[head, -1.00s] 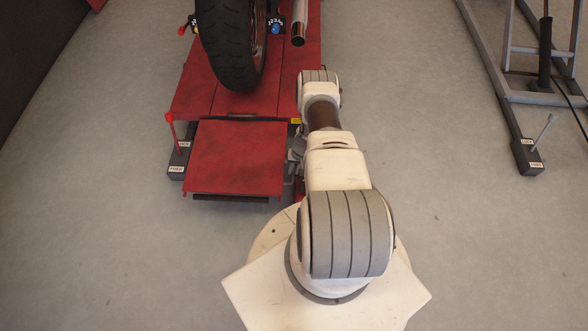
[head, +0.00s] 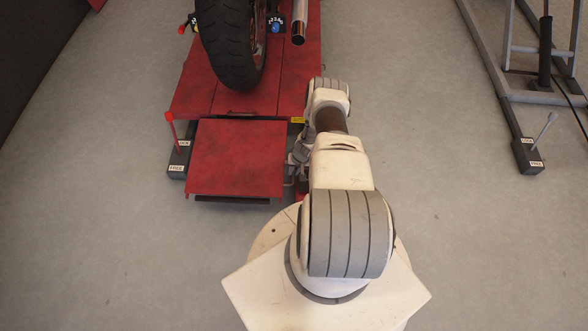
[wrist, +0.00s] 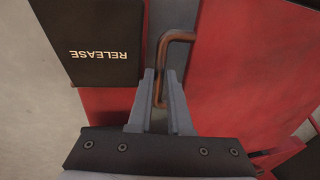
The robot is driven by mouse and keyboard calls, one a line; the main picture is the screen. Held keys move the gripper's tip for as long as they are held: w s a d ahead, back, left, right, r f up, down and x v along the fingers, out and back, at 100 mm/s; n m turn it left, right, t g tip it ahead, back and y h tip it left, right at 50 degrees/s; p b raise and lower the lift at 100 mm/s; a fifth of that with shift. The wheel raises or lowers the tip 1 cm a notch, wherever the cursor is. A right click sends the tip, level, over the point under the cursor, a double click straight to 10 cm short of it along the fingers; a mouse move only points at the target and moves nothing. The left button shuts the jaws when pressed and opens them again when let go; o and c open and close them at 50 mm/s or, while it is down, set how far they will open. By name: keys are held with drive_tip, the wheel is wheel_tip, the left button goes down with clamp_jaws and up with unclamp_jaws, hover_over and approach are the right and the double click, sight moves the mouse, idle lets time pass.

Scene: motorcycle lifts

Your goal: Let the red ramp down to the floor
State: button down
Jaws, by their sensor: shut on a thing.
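The red ramp (head: 235,155) is a flat plate at the near end of the red lift (head: 290,85). A dark gap shows under its near edge, and I cannot tell how far that edge is from the floor. My gripper (head: 297,165) is at the ramp's right side, partly hidden by my arm. In the wrist view my gripper (wrist: 164,73) is shut on a brown bent-rod handle (wrist: 178,36) beside a red surface (wrist: 250,60). A black block (wrist: 105,40) marked RELEASE is just left of the handle.
A motorcycle wheel (head: 232,45) stands on the lift. A red-tipped lever (head: 171,130) rises from a black base on the left. A grey lift frame (head: 500,85) with another lever (head: 545,128) stands at the right. The floor (head: 90,240) in front is clear.

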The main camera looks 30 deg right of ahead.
drive_tip(key=shift+f, duration=0.45)
drive_tip(key=c, duration=0.9)
unclamp_jaws()
drive_tip(key=shift+o, duration=0.3)
drive_tip(key=shift+d, duration=0.1)
